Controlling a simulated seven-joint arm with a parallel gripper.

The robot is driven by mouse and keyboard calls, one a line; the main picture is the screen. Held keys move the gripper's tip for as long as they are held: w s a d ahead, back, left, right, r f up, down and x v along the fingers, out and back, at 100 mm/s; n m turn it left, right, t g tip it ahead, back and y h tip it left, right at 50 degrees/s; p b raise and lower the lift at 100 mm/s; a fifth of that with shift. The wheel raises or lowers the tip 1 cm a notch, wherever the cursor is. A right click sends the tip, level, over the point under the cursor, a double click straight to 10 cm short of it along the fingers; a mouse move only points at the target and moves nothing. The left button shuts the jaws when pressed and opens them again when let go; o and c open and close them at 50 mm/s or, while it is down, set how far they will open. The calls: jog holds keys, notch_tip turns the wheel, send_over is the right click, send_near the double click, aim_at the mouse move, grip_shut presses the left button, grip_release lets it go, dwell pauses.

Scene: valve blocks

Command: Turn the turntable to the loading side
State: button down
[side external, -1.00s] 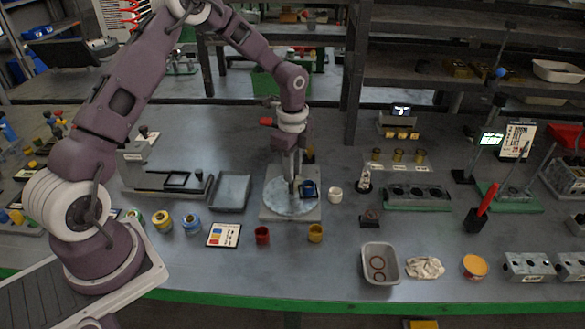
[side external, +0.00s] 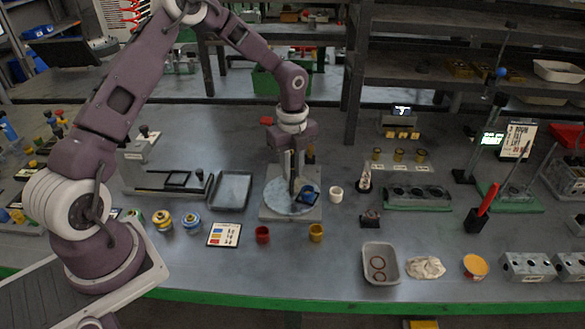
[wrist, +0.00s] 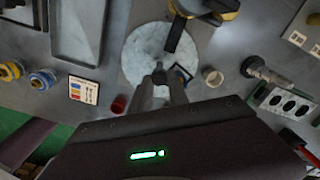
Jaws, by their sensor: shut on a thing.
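The turntable (side external: 276,198) is a pale, scuffed round disc on a square grey base in the middle of the bench. It also shows in the wrist view (wrist: 142,58). A dark square piece with a blue edge (side external: 309,196) sits on the disc's right side, just right of my gripper (side external: 292,197). In the wrist view my fingers (wrist: 160,78) reach down over the disc's near part, shut on a small dark post (wrist: 159,67). The post is mostly hidden by the fingers. The blue-edged piece is partly hidden behind the right finger there.
A white cup (side external: 336,194) stands close right of the turntable, a grey tray (side external: 232,191) close left. Red (side external: 262,235) and yellow (side external: 316,232) cups stand in front. A black-and-yellow part (wrist: 207,10) overhangs the disc's far edge. Bare bench lies in front of the cups.

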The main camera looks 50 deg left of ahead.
jog(key=shift+r+m, duration=0.1)
jog(key=shift+m, duration=1)
jog(key=c, duration=1.3)
grip_release()
jog(key=shift+o, duration=0.2)
notch_tip(320, 180, up, 7)
